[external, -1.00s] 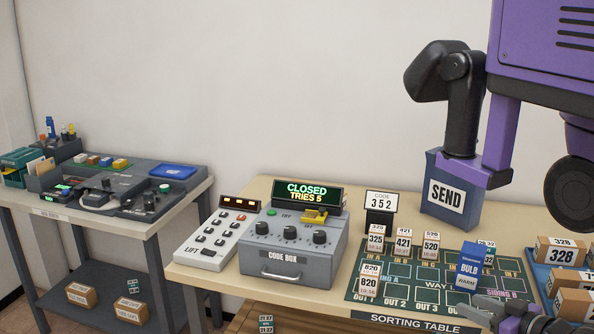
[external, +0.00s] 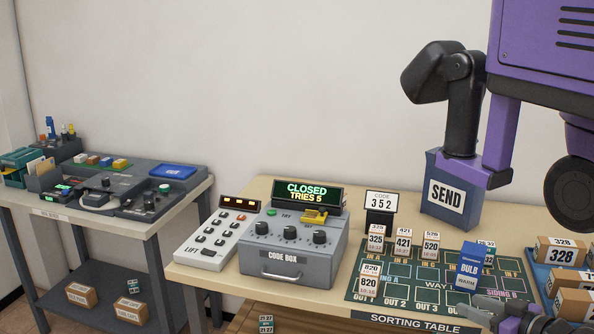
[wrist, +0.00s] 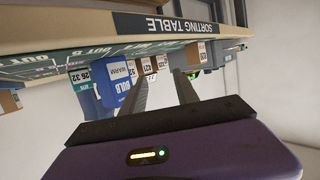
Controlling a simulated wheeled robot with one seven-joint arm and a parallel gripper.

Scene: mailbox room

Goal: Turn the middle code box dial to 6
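The grey code box (external: 258,262) stands on the left part of the sorting table, with three dark dials on its sloped top. The middle dial (external: 290,234) sits between the left and right dials; its setting is too small to read. The display (external: 307,194) behind it reads CLOSED, TRIES 5. A yellow piece (external: 314,216) lies behind the dials. My gripper shows at the table's front edge at lower right, partly cut off, well away from the code box. In the wrist view, my gripper's (wrist: 163,76) two fingers are apart with nothing held between them.
A white LIFT keypad (external: 213,240) stands left of the code box. Right of it are a code card reading 352 (external: 380,200), numbered boxes, and a blue bulb box (external: 469,268) near my gripper. A blue SEND box (external: 446,193) stands behind. The air above the code box is clear.

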